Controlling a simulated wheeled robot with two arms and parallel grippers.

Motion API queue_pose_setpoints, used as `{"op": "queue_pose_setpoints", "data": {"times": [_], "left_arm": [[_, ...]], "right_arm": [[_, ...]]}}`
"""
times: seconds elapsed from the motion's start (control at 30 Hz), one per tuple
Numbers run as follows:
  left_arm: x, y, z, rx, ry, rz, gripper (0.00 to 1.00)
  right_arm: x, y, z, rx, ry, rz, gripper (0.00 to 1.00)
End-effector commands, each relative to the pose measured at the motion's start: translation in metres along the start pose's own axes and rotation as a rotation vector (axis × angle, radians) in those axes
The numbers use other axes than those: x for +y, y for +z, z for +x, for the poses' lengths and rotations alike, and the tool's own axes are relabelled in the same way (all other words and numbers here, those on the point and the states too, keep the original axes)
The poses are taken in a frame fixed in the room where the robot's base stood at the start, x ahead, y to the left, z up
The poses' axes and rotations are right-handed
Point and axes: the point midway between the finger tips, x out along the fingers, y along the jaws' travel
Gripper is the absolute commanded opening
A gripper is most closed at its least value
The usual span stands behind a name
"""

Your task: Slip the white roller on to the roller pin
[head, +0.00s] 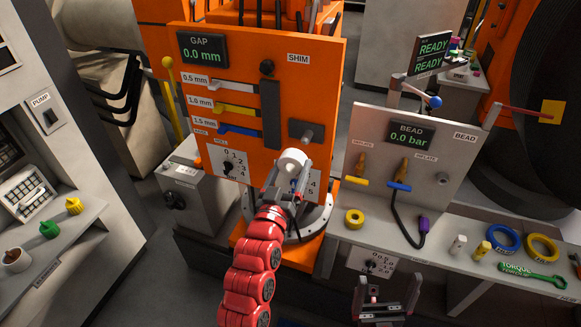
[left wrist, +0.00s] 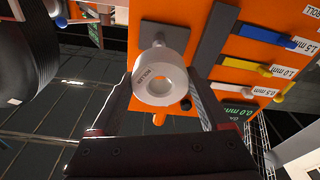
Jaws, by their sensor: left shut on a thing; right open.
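The white roller (head: 292,161) is a short cylinder with a hole through its middle, held in front of the orange panel. My left gripper (head: 297,180) is shut on it. The left wrist view shows the roller (left wrist: 160,85) end-on, with its dark printing and hole facing the camera. My right gripper (head: 386,302) is open and empty, low in front.
The orange panel (head: 225,107) carries the gap display and coloured shim levers left of the pin. A round grey flange (head: 316,222) lies below the roller. The grey bead panel (head: 445,165) and a shelf with rings and a green torque wrench (head: 533,273) stand at right.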

Motion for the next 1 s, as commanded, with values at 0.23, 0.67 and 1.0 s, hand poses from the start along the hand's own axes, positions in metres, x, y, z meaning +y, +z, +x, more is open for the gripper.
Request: {"op": "queue_pose_setpoints", "data": {"times": [0.23,0.67,1.0], "left_arm": [[-0.001,0.001,0.000,0.001,-0.001,0.000,0.03],[-0.001,0.008,0.024,-0.002,0.004,-0.002,0.03],[-0.001,0.011,0.053,-0.003,0.004,-0.002,0.03]], "right_arm": [[0.000,0.000,-0.002,0.000,0.000,0.000,1.00],[-0.001,0.003,-0.019,0.000,0.000,0.000,1.00],[-0.001,0.004,-0.027,0.000,0.000,0.000,1.00]]}}
